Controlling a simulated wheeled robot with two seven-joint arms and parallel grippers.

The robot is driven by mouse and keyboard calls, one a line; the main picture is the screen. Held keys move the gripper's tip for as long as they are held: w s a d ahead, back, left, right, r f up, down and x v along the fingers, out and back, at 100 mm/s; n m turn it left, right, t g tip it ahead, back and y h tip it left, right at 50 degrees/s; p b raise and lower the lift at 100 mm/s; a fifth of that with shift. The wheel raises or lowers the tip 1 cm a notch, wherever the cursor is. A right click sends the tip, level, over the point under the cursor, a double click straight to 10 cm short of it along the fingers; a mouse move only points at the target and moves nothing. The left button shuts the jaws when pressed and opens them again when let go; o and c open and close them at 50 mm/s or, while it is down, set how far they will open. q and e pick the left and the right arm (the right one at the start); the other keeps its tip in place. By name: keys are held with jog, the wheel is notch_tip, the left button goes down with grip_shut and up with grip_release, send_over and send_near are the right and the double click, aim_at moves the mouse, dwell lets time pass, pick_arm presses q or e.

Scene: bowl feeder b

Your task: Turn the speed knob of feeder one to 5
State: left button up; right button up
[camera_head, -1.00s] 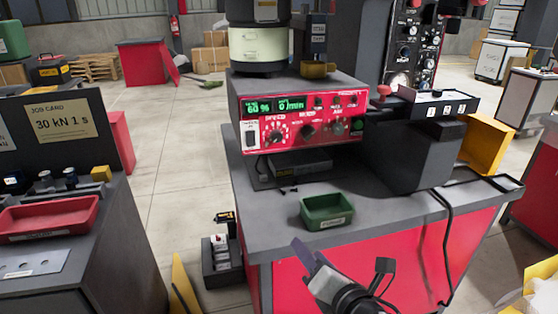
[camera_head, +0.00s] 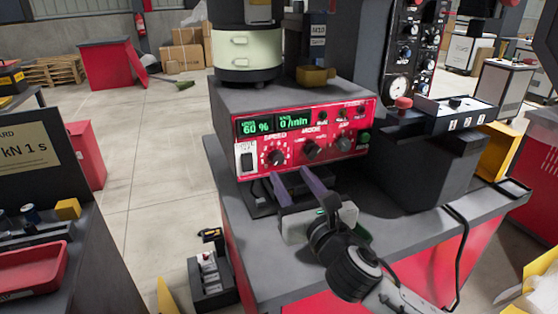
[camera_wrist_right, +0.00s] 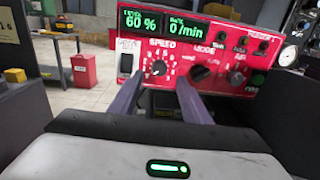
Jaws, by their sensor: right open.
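The feeder's red control panel (camera_head: 345,157) faces me, below the bowl. Its green displays read 60 % and 0/min. The speed knob (camera_head: 275,157) is at the left of the panel, right of a rocker switch, with a number scale around it. In the right wrist view the speed knob (camera_wrist_right: 159,68) shows above the gap between my fingers, near the left one. My right gripper (camera_head: 290,178) is open and empty, its two purple fingers pointing at the panel from just below and in front of the knob. It does not appear to touch the knob. My left gripper is out of view.
A mode knob (camera_head: 311,149) and another dark knob sit right of the speed knob. The bench top (camera_head: 225,190) is clear at the left.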

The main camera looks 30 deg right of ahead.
aim_at(279, 159)
jog(key=x, duration=0.6)
jog(key=shift+w+d+f, duration=0.1)
jog(key=shift+w+f, duration=0.05)
jog(key=shift+w, duration=0.2)
jog(key=c, duration=1)
